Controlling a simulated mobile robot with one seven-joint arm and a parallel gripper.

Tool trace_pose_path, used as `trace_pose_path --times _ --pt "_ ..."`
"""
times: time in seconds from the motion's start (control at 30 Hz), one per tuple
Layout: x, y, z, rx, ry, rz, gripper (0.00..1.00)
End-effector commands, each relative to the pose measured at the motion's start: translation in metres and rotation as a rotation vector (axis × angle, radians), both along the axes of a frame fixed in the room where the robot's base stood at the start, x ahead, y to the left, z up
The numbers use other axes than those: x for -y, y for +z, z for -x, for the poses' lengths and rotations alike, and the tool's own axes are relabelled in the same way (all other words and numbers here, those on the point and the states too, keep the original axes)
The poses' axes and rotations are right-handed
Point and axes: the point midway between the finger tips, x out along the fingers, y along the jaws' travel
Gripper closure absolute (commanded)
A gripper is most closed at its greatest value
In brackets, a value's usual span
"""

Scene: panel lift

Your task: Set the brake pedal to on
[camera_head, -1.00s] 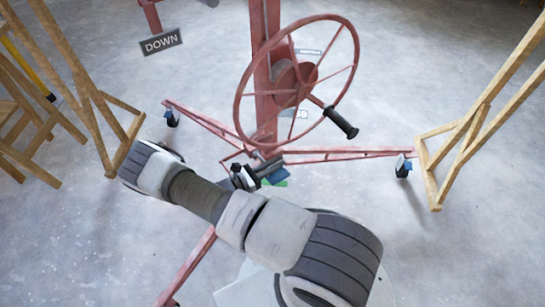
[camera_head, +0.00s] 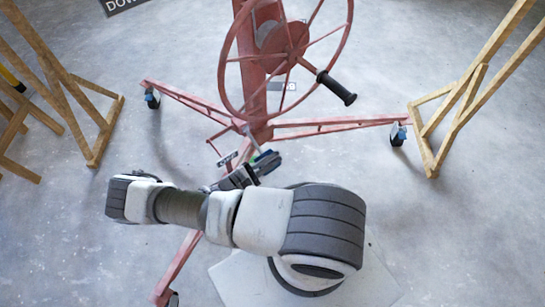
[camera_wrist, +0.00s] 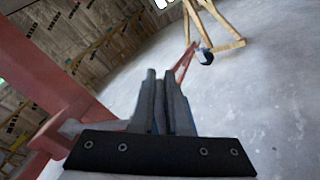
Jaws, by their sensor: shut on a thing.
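The red panel lift (camera_head: 257,100) stands in front of me, with its mast and base legs. My gripper (camera_head: 268,160) is low, beside the foot of the mast, in the head view. In the wrist view my gripper (camera_wrist: 163,100) has its fingers close together, with a little blue showing near them. It is shut on what seems to be the brake pedal, which the fingers mostly hide. A thin pale bar (camera_head: 250,137) runs from the mast foot towards my fingertips. I cannot read the pedal's on or off position.
A handwheel (camera_head: 284,40) with a black handle (camera_head: 336,88) is above my gripper. Red legs with casters (camera_head: 397,133) spread over the floor. Wooden frames stand at the left (camera_head: 95,150) and right (camera_head: 455,100). Open concrete floor lies between.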

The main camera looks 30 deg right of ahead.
Motion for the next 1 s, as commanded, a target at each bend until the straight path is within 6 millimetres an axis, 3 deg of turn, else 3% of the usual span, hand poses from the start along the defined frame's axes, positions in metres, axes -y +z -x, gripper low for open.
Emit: trace_pose_path --times 0.03,0.57,0.6,0.77,1.0 --pt "0.0038 -0.0048 0.0086 0.002 -0.015 0.003 1.0" --pt "0.0027 -0.0116 0.0084 0.028 -0.016 -0.011 1.0" --pt "0.0027 -0.0117 0.0084 0.028 -0.016 -0.011 0.84" --pt "0.0017 -0.011 0.0071 0.029 -0.013 -0.01 0.58" --pt "0.0006 -0.0086 0.0042 0.033 -0.008 -0.009 0.58"
